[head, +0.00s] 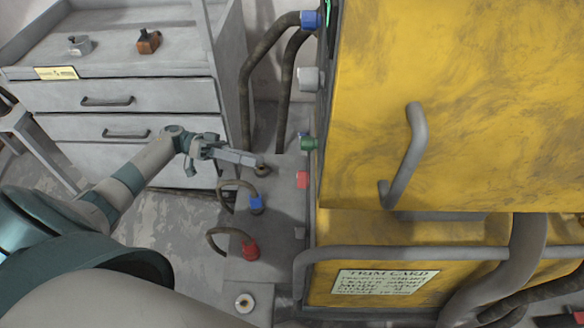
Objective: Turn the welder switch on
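A large yellow machine (470,110) with a grey handle fills the right side of the head view. I cannot tell for sure that it is the welder. Its left side, seen edge-on, carries a blue fitting (311,20), a pale grey knob (308,80) and a green fitting (309,144). No part is clearly identifiable as the welder switch. My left gripper (255,161) is left of the machine, its tip close to a small brown round fitting (262,171) on a grey panel. Contact and finger gap are unclear. My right gripper is out of view.
The grey panel (285,215) bears blue (256,204) and red (250,249) connectors with looped cables. A grey drawer cabinet (75,97) stands at back left. A grey pipe (420,253) crosses the machine's front above a card (385,287). Thick hoses hang behind.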

